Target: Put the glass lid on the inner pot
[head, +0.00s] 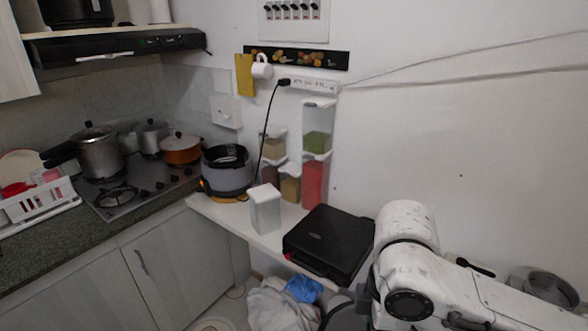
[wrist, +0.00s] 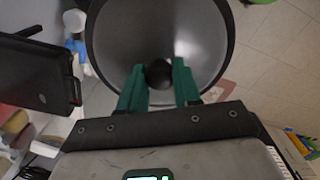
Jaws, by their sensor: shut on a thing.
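In the wrist view my gripper (wrist: 159,88) has its green fingers closed on the black knob of the glass lid (wrist: 118,35). The lid is round, grey and see-through, with a dark rim; its top edge is cut off by the frame. In the head view a dark round edge at the bottom, beside my white arm, may be the lid; my fingers are not clear there. The grey cooker (head: 228,178) with a black rim stands on the white shelf at the far end. A pale inner surface, which may be the inner pot (head: 226,154), shows in its top. The lid is well apart from it.
A black grill (head: 328,240) lies on the near part of the white shelf (head: 225,216). A white canister (head: 265,208) and spice dispensers (head: 313,165) stand between it and the cooker. A black cable (head: 268,120) hangs close to the cooker. Bags (head: 280,303) lie below the shelf.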

